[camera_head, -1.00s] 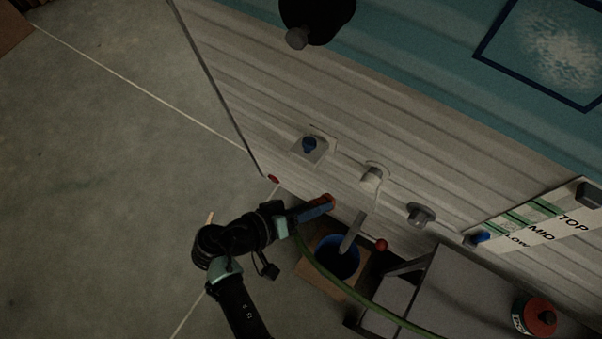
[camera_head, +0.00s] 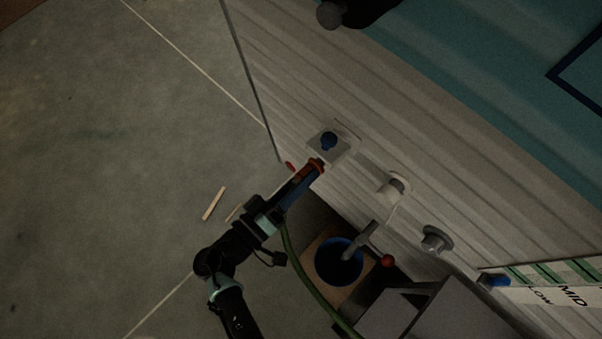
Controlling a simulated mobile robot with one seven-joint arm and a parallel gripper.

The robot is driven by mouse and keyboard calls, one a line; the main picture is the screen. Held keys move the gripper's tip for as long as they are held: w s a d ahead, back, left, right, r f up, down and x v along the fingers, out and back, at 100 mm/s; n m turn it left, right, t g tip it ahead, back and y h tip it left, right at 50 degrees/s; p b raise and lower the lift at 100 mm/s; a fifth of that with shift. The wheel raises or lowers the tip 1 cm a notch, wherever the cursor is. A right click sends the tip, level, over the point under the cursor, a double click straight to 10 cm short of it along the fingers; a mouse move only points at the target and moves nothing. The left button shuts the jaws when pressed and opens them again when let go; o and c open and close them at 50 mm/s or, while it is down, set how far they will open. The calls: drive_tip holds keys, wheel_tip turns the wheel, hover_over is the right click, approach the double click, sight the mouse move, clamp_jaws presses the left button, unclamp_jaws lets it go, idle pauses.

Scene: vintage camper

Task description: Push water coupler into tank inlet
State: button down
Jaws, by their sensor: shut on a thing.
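My gripper (camera_head: 291,192) is shut on the water coupler, a blue body with an orange-red end (camera_head: 315,167). A green hose (camera_head: 306,277) runs down and right from beside the gripper. The coupler's end points up and right at the camper wall. A blue round fitting on a pale square plate, apparently the tank inlet (camera_head: 329,141), sits on the wall just above and right of that end. The two look close but apart; depth is hard to judge. The jaws' exact grip is dark and unclear.
Right along the wall are a white fitting (camera_head: 392,189), a grey round fitting (camera_head: 435,240) and a level strip (camera_head: 556,293). A blue bucket (camera_head: 339,262) stands below, beside a red knob (camera_head: 387,261) and grey step (camera_head: 420,305). Open floor lies left, with a wooden stick (camera_head: 214,203).

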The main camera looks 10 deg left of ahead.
drive_tip(key=shift+x, duration=2.75)
drive_tip(key=shift+s+b, duration=0.1)
drive_tip(key=shift+b, duration=0.6)
drive_tip(key=shift+w+d, duration=0.35)
drive_tip(key=shift+w, duration=0.1)
idle(0.4)
drive_tip(key=shift+c, duration=2)
unclamp_jaws()
drive_tip(key=b, duration=0.2)
approach(321, 162)
drive_tip(key=shift+s+a+f, duration=0.5)
drive_tip(key=shift+s+f, duration=0.05)
drive_tip(key=shift+f, duration=0.05)
